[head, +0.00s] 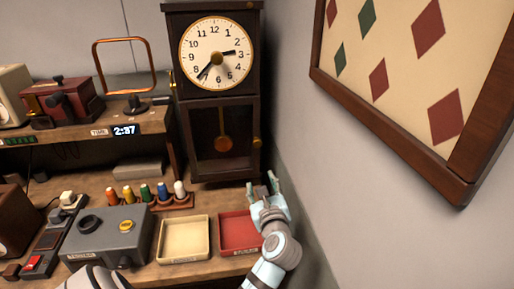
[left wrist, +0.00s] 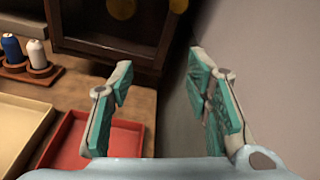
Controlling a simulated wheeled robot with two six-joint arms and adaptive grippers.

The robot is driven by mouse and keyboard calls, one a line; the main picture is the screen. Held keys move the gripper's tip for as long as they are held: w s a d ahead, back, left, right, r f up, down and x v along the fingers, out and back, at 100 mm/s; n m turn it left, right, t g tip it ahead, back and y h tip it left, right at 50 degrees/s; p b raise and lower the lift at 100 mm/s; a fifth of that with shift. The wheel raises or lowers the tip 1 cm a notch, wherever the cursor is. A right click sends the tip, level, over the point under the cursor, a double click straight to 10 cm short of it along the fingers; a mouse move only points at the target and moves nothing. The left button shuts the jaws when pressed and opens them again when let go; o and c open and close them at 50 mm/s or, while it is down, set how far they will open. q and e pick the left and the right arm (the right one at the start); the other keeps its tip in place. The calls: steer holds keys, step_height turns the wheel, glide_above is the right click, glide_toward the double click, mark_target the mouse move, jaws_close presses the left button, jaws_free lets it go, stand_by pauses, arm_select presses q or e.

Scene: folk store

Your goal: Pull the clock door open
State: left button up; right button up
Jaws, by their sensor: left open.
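The tall dark wooden clock (head: 216,90) stands against the back wall, its white dial showing on top. Its lower door (head: 196,160) has a dark window with a brass pendulum behind it and looks shut. A brass knob (head: 257,142) sits at the door's right edge. In the left wrist view the door's lower frame (left wrist: 108,45) is at the top, and the knob (left wrist: 178,5) is at the top edge. My left gripper (head: 262,184) is open and empty, below the knob and apart from it; it also shows in the left wrist view (left wrist: 160,72). My right gripper is out of view.
A red tray (head: 240,250) lies below my left gripper, with a cream tray (head: 160,257) beside it. Colored spools (head: 180,190) stand left of the clock's base. A grey wall (head: 340,170) with a framed picture (head: 400,140) is close on the right.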

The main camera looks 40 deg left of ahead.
mark_target(258, 145)
arm_select(q)
steer(key=w+a+r+m, duration=0.1)
steer(key=w+a, duration=0.2)
steer(key=w+a+r+m+b, duration=0.1)
steer(key=w+a, duration=0.3)
steer(key=w+a+r+m+y, duration=0.1)
steer(key=w+a+r, duration=0.1)
steer(key=w+a, duration=0.2)
steer(key=shift+a+t, duration=0.15)
steer(key=shift+t, duration=0.25)
jaws_close()
